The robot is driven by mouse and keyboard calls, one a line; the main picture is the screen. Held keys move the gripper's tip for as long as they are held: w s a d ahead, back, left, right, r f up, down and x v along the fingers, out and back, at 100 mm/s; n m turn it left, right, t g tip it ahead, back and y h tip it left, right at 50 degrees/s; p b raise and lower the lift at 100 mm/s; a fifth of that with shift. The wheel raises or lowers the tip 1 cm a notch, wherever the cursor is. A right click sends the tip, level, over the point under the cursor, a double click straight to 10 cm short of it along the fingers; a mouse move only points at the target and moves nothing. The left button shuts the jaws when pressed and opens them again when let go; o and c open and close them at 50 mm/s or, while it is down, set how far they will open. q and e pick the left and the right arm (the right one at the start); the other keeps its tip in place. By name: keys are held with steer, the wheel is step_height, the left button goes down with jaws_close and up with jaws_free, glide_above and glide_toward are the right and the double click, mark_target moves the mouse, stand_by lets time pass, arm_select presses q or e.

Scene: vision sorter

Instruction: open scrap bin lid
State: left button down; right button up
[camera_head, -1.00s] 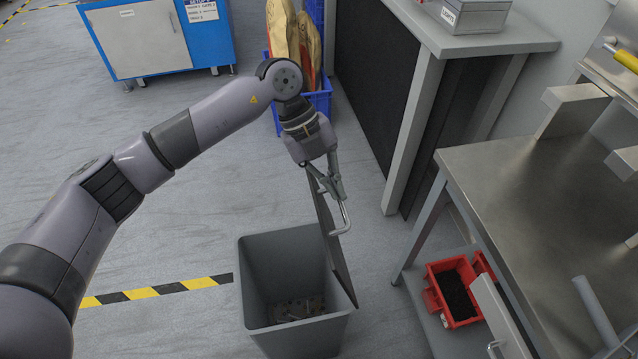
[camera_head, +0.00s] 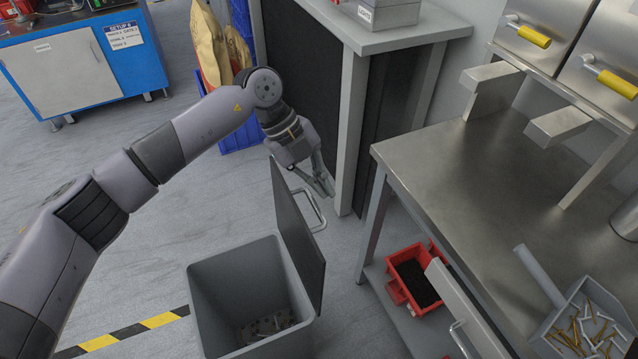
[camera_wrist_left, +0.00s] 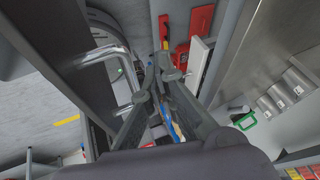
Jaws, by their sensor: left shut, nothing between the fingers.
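The grey scrap bin (camera_head: 222,310) stands on the floor with scrap pieces at its bottom. Its lid (camera_head: 297,235) stands up, swung open along the bin's right side. The lid's metal handle (camera_head: 317,208) is on the lid's right face. My left gripper (camera_head: 328,190) is just above and beside the handle, shut and empty, and appears apart from it. In the left wrist view the shut fingers (camera_wrist_left: 168,68) are in the middle, with the handle (camera_wrist_left: 122,72) to their left. My right gripper is in neither view.
A steel workbench (camera_head: 480,170) is at right, with a scoop of screws (camera_head: 585,320) near its front. Red bins (camera_head: 415,278) sit on its lower shelf. A grey-topped counter (camera_head: 400,35) stands close behind my left gripper. Open floor lies left of the bin.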

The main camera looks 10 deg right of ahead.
arm_select(q)
steer(key=shift+r, duration=0.1)
steer(key=v, duration=1.1)
steer(key=shift+a+r, duration=0.3)
